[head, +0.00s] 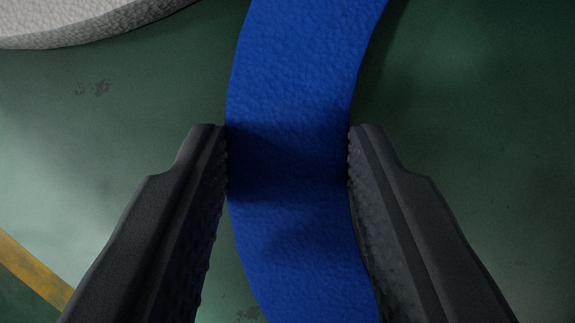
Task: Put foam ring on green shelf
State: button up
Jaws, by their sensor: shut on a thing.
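A blue ring with a pebbled, foam-like surface (295,70) runs from top to bottom through the middle of the head view. Only a curved part of it shows; the rest lies outside the picture. My gripper (288,142) is shut on the blue ring, with one dark finger against each side of its band. The fingers cast a shadow across the band. The green shelf cannot be made out as such; a worn green surface (480,130) fills the background.
A pale grey, rough-textured rounded thing (80,22) shows in part at the top left. A yellow stripe (35,272) crosses the green surface at the lower left. The green surface right of the ring is clear.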

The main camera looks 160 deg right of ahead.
jog(key=o, duration=1)
jog(key=shift+c, duration=0.2)
jog(key=v, duration=1.2)
jog(key=shift+r, duration=0.1)
